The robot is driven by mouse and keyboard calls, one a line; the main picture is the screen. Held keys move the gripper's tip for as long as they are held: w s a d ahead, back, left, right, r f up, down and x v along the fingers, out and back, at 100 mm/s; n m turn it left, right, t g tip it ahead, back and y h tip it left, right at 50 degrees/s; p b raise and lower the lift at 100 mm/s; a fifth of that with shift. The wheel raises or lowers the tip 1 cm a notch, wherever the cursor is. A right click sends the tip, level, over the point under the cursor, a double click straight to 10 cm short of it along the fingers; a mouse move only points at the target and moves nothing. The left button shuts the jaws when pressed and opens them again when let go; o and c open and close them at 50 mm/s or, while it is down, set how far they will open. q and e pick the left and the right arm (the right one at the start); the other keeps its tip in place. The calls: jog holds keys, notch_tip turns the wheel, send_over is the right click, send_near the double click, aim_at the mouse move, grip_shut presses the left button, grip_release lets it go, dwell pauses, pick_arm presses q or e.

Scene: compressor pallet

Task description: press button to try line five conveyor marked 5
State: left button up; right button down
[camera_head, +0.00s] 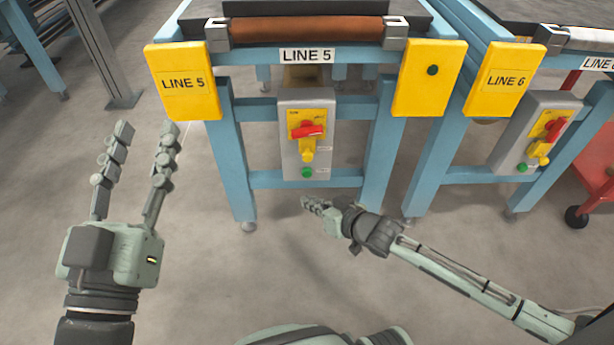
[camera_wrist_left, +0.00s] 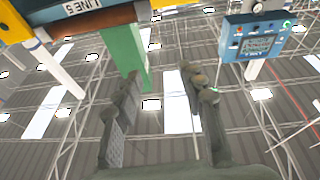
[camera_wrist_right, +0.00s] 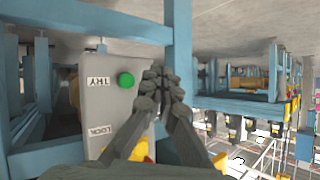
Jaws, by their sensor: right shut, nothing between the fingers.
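The line 5 conveyor (camera_head: 306,55) has a grey control box (camera_head: 320,138) on its blue frame. On the box are a red switch handle (camera_head: 307,131) on a yellow plate and a green button (camera_head: 307,172) at the bottom. In the right wrist view the green button (camera_wrist_right: 126,80) sits beside the label TRY. My right gripper (camera_head: 308,202) is shut and empty, just below the box in the head view. In the right wrist view its fingertips (camera_wrist_right: 160,76) are close to the button, to its right; contact cannot be told. My left gripper (camera_head: 147,130) is open and empty, left of the conveyor.
The line 6 conveyor stands to the right with a similar control box (camera_head: 534,135). Yellow LINE 5 (camera_head: 182,98) and LINE 6 (camera_head: 501,81) panels mark the frames. A red cart (camera_head: 594,165) is at the right edge. The floor in front is clear.

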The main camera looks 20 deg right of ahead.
aim_at(307, 174)
pick_arm(q)
jog(key=shift+s+a+r+t+h+b, duration=0.15)
jog(key=shift+s+r+t+b, duration=0.1)
jog(key=shift+r+t, duration=0.4)
jog(key=shift+s+a+r+t+h+b, duration=0.1)
jog(key=shift+s+r+t+b, duration=0.2)
jog(key=shift+r, duration=0.4)
jog(key=shift+s+a+r+t+h+b, duration=0.15)
jog(key=shift+s+r+t, duration=0.1)
jog(key=shift+r+t, duration=0.45)
pick_arm(e)
jog(key=shift+w+d, duration=0.25)
jog(key=shift+w, duration=0.65)
jog(key=shift+w+d, duration=0.3)
jog(key=shift+w, duration=0.55)
jog(key=shift+w+d, duration=0.25)
jog(key=shift+w, duration=0.65)
jog(key=shift+w, duration=0.1)
pick_arm(q)
jog(key=shift+r, duration=0.15)
pick_arm(e)
jog(key=shift+w, duration=0.3)
